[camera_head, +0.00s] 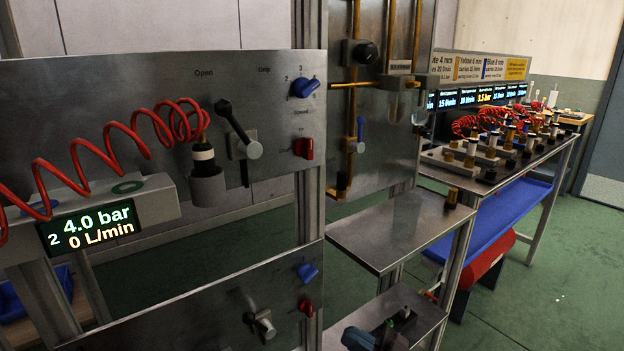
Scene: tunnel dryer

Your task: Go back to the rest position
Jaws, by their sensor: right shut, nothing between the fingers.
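What looks like my right gripper (384,336) shows at the bottom edge, right of centre, as a dark blue and grey shape. It is shut and holds nothing. Most of it is cut off by the frame edge, and it appears in front of or over a low metal shelf (420,311); I cannot tell whether they touch. My left gripper is not in view.
A metal panel (120,85) at left carries a lever (238,128), knobs and a red coiled hose (95,150). A display (90,228) reads 4.0 bar, 0 L/min. An upper shelf (385,235) stands mid-picture. A bench (560,150) with several fittings is behind. Green floor at right is clear.

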